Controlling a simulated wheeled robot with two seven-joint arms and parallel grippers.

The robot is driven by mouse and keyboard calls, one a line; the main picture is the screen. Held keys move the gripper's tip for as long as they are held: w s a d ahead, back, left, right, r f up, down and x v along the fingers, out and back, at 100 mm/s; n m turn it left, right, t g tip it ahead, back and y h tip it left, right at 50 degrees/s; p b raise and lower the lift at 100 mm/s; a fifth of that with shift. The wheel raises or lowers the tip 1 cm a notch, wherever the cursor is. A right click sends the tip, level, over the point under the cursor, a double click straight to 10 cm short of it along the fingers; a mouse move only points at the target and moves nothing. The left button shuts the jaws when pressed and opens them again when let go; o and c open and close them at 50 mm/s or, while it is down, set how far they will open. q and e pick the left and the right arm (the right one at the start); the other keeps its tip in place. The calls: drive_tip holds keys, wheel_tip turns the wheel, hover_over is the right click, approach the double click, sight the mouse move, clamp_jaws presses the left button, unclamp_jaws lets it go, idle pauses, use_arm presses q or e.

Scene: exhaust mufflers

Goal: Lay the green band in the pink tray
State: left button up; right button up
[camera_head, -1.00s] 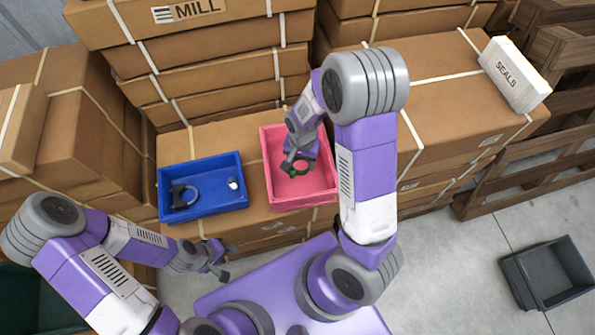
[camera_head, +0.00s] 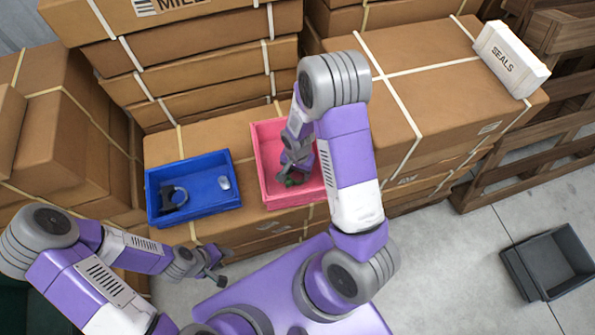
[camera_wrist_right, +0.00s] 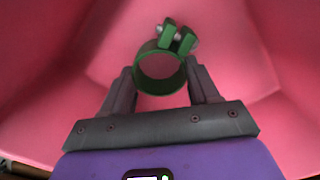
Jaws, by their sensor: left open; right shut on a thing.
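The green band (camera_wrist_right: 160,88) is a ring-shaped clamp with a bolted lug. In the right wrist view it sits between the fingers of my right gripper (camera_wrist_right: 162,82), which is shut on it. In the head view my right gripper (camera_head: 290,180) reaches down inside the pink tray (camera_head: 267,165), and only a little of the green band (camera_head: 292,182) shows. The tray's walls surround the band; I cannot tell whether it touches the floor. My left gripper (camera_head: 219,276) is open and empty, in front of the boxes and away from the trays.
A blue tray (camera_head: 215,205) left of the pink tray holds a dark clamp (camera_head: 173,197) and a small silvery piece (camera_head: 224,183). Stacked cartons (camera_head: 200,60) rise behind. A white SEALS box (camera_head: 511,60) sits back right. An empty dark grey bin (camera_head: 546,264) stands on the floor.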

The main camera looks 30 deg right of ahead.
sight(298, 173)
drive_tip(key=shift+f, duration=0.1)
drive_tip(key=o, duration=1.1)
drive_tip(key=shift+r, duration=0.25)
wheel_tip(298, 173, up, 12)
drive_tip(key=p, duration=0.5)
drive_tip(key=shift+f, duration=0.1)
drive_tip(key=shift+s, duration=0.15)
